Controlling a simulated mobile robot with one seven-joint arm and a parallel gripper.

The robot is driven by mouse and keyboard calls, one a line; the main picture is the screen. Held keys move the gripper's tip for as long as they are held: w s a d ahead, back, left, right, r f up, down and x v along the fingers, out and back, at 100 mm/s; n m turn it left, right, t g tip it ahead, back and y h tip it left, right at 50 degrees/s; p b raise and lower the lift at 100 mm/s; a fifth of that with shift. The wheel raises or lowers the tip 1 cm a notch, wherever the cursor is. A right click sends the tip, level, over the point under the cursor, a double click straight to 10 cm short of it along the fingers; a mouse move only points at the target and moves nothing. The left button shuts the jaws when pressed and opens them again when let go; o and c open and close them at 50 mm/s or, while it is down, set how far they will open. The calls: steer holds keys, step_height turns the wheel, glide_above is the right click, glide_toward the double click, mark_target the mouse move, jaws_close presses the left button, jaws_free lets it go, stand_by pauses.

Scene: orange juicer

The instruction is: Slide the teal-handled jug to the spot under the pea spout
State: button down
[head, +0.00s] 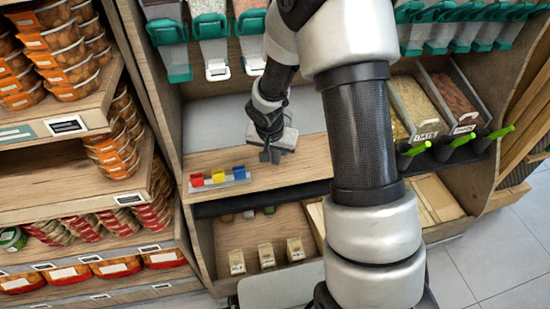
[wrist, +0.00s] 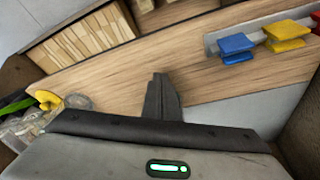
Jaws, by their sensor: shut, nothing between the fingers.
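I see no jug with a teal handle that I can make out in either view. My gripper (head: 270,156) is over the wooden counter (head: 309,160), below the hanging dispensers. In the wrist view its dark fingers (wrist: 162,97) are together, with nothing seen between them. Teal-based dispensers (head: 168,62) hang at the upper left, and more teal ones (head: 460,30) hang at the upper right. I cannot tell which spout is for peas. My arm hides the middle of the dispenser row and part of the counter.
A grey rack with red, yellow and blue clips (head: 218,178) lies left of my gripper. Open bins with black scoop holders and green handles (head: 445,145) stand at the right. Shelves of orange tubs (head: 60,60) fill the left. The counter between rack and gripper is clear.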

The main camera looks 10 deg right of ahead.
steer(key=w+d, duration=0.2)
steer(key=w, duration=0.1)
steer(key=w+d, duration=0.2)
steer(key=w, duration=0.2)
steer(key=w+d, duration=0.2)
steer(key=w, duration=0.1)
steer(key=shift+w+p, duration=0.35)
steer(key=shift+p, duration=0.05)
steer(key=shift+s, duration=0.1)
